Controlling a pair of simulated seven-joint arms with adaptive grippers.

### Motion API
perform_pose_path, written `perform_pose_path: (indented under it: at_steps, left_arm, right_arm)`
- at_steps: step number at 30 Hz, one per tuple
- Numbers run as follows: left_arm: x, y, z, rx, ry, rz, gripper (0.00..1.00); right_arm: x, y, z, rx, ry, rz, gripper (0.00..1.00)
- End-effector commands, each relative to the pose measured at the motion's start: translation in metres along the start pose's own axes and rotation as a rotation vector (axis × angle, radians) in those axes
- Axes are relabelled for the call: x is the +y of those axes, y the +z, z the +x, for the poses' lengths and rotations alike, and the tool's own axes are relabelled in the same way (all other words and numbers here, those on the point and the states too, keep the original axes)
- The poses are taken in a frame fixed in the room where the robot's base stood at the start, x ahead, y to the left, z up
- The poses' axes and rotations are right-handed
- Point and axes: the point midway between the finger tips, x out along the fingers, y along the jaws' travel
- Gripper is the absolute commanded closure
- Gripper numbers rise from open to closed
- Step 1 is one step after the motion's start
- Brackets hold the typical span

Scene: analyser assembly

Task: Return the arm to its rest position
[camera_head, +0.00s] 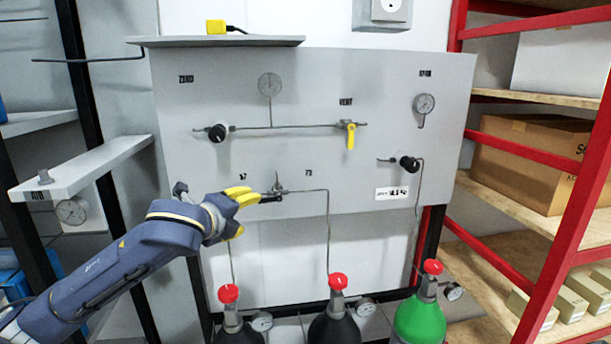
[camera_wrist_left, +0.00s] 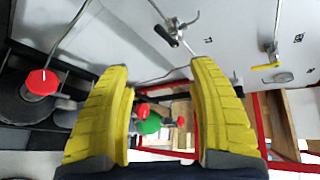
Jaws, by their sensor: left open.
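My left arm (camera_head: 130,255) reaches in from the lower left. Its gripper (camera_head: 246,214) is in front of the lower left part of the grey panel (camera_head: 300,95), with yellow fingers. In the left wrist view the left gripper (camera_wrist_left: 160,72) has its two ridged yellow fingers spread wide, with nothing held between them. A small valve with a black lever (camera_head: 270,198) sits on the panel close to the upper finger; it also shows beyond the fingertips in the left wrist view (camera_wrist_left: 168,36). Whether finger and lever touch is unclear. The right gripper does not show.
Red-capped bottles stand below the panel: two dark ones (camera_head: 335,325) and a green one (camera_head: 418,322). A yellow-handled valve (camera_head: 351,137) and black knobs (camera_head: 217,133) stick out above. A red shelf rack (camera_head: 575,200) with boxes is at right. A white shelf (camera_head: 85,168) is at left.

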Motion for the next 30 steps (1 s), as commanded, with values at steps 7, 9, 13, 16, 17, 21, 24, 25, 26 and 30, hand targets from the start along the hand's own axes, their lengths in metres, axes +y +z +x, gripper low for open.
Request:
perform_pose_path:
  at_steps: [7, 9, 13, 16, 17, 21, 24, 25, 26, 30]
  left_arm:
    - [0.065, -0.050, 0.014, 0.029, 0.017, -0.211, 0.41]
    - [0.083, -0.062, 0.015, 0.030, 0.024, -0.274, 0.41]
    - [0.119, -0.081, 0.014, 0.020, 0.044, -0.391, 0.41]
    - [0.149, -0.094, 0.010, 0.004, 0.064, -0.483, 0.41]
    - [0.158, -0.098, 0.009, -0.001, 0.071, -0.512, 0.41]
    - [0.201, -0.113, -0.001, -0.040, 0.106, -0.638, 0.41]
    - [0.234, -0.123, -0.011, -0.077, 0.137, -0.727, 0.41]
    - [0.244, -0.126, -0.014, -0.090, 0.147, -0.754, 0.41]
    - [0.254, -0.129, -0.018, -0.104, 0.157, -0.779, 0.41]
    - [0.303, -0.140, -0.040, -0.178, 0.209, -0.894, 0.41]
  right_arm:
    - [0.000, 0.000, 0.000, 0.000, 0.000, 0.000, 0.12]
    - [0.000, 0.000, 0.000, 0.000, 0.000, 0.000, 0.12]
    - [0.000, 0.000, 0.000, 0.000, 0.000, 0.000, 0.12]
    - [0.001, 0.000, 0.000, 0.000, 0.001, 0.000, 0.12]
    - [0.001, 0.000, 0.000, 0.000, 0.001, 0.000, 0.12]
    - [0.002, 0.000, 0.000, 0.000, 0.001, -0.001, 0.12]
    - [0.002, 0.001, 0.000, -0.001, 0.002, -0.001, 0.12]
    - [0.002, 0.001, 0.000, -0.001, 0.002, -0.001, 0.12]
    - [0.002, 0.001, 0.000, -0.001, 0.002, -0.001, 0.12]
    - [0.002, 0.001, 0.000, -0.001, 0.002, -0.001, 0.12]
